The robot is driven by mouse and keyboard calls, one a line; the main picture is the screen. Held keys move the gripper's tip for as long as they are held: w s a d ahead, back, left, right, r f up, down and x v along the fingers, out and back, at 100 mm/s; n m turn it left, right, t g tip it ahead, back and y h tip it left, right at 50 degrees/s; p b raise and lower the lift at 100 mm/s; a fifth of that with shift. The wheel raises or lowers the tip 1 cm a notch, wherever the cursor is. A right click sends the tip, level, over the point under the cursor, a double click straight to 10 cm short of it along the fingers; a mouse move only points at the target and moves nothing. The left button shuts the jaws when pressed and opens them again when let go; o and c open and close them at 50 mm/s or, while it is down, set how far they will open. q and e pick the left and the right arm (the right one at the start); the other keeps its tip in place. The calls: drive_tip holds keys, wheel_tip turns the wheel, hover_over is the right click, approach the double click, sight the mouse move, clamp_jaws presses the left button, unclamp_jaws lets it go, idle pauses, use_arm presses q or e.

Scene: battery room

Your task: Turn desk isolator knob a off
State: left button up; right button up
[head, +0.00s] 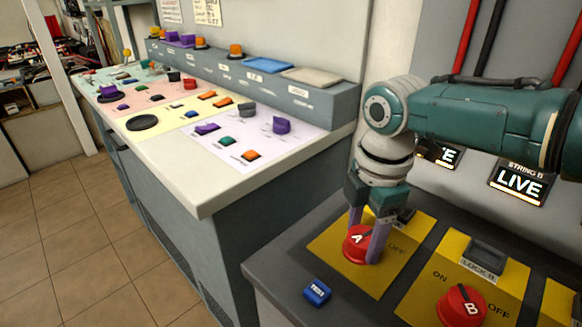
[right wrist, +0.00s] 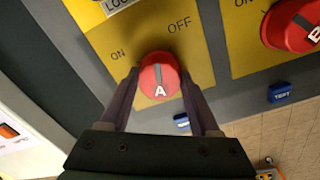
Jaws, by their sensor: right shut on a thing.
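Red round knob A (head: 357,247) sits on a yellow plate (head: 324,247) on the dark desk panel, below the teal and grey right arm. My right gripper (head: 369,246) is shut on it, with a purple finger on each side. The right wrist view shows knob A (right wrist: 160,76) between the fingers (right wrist: 161,95). Its grey bar points up the picture, roughly between the printed ON and OFF; I cannot tell its exact angle. In the head view, the arm and fingers hide part of the plate, including the ON mark. My left gripper is not in view.
Red knob B (head: 462,306) sits on another yellow plate to the right, below a lock B cover (head: 487,253). A lit LIVE sign (head: 519,184) is behind. A long white-topped bench (head: 215,187) stands left.

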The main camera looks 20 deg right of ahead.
sight(364, 238)
drive_tip(key=m+p, duration=0.1)
drive_tip(key=m, duration=0.4)
drive_tip(key=shift+m, duration=0.4)
idle(0.3)
drive_tip(key=o, duration=1.4)
drive_tip(key=shift+c, duration=0.2)
drive_tip(key=shift+r, duration=0.1)
drive_tip(key=shift+r+p, duration=0.4)
drive_tip(key=shift+p, duration=0.1)
wheel_tip(364, 238, up, 8)
drive_tip(key=p, duration=0.3)
drive_tip(key=shift+s+f, duration=0.1)
drive_tip(key=shift+f, duration=0.05)
drive_tip(key=shift+a+r, duration=0.1)
drive_tip(key=shift+r, duration=0.55)
